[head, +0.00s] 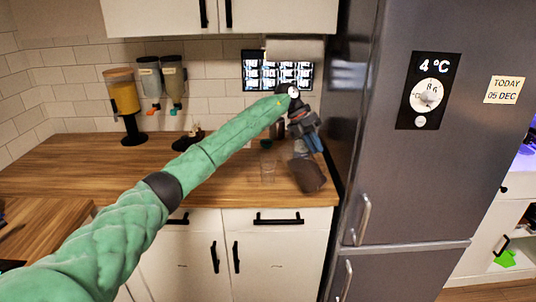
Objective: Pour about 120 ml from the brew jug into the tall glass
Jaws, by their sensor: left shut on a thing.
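My left gripper (312,143) is over the right end of the wooden counter, close to the fridge. It is shut on the brew jug (309,175), which shows as a dark brown body just below the fingers. The jug is tilted; its mouth and the exact grip point are hard to make out. The tall glass (267,172) is clear and stands upright on the counter, just left of the jug. I cannot make out any liquid in the glass or a stream. My right gripper is not in view.
The grey fridge (390,180) stands close on the right of the jug. A dispenser with orange contents (124,97) stands at the back left, near two wall-mounted dispensers (172,80). Small dark items (190,138) lie behind my arm. The counter's left part (70,165) is mostly clear.

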